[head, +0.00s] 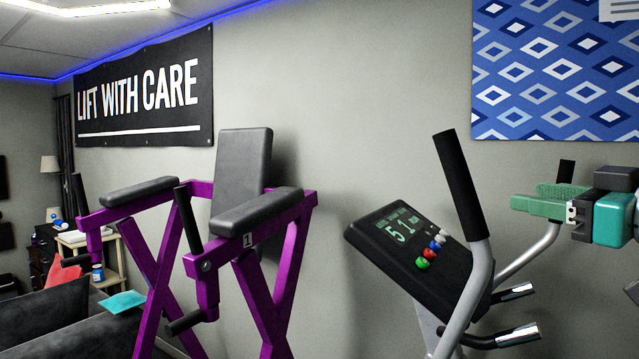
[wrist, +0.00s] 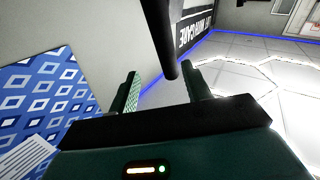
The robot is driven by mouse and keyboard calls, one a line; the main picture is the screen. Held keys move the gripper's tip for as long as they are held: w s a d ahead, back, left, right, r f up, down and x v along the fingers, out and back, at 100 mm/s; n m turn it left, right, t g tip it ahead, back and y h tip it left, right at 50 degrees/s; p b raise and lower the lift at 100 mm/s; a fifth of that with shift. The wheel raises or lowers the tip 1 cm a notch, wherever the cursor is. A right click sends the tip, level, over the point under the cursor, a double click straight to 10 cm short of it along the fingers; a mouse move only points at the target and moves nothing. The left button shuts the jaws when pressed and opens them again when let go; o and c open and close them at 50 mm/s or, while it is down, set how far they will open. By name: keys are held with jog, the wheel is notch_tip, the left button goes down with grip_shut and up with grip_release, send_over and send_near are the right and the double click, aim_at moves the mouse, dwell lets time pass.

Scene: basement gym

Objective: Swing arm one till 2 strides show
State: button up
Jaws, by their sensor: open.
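The exercise machine has a tilted black console (head: 415,245). Its green digits look like 51; the smaller text above them is unreadable. The near swing arm (head: 458,185) has a black grip on a silver bar and leans in front of the console. The far swing arm (head: 540,250) stands behind my gripper (head: 542,198), its black top showing just above the fingers. My gripper is open at the right, fingers pointing left. In the wrist view, a rounded black grip end (wrist: 171,55) appears between the open fingers (wrist: 160,85). I cannot tell whether they touch it.
A purple frame with black pads (head: 255,215) stands left, with a label reading 1. Several coloured buttons (head: 432,252) sit on the console. Two silver-ended pegs (head: 515,335) stick out below it. A dark sofa (head: 75,315) is at lower left.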

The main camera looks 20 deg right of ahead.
aim_at(464, 186)
jog(key=w, duration=0.9)
jog(key=w+a, duration=0.1)
jog(key=w, duration=0.3)
jog(key=shift+w+a, duration=0.1)
jog(key=shift+w, duration=0.05)
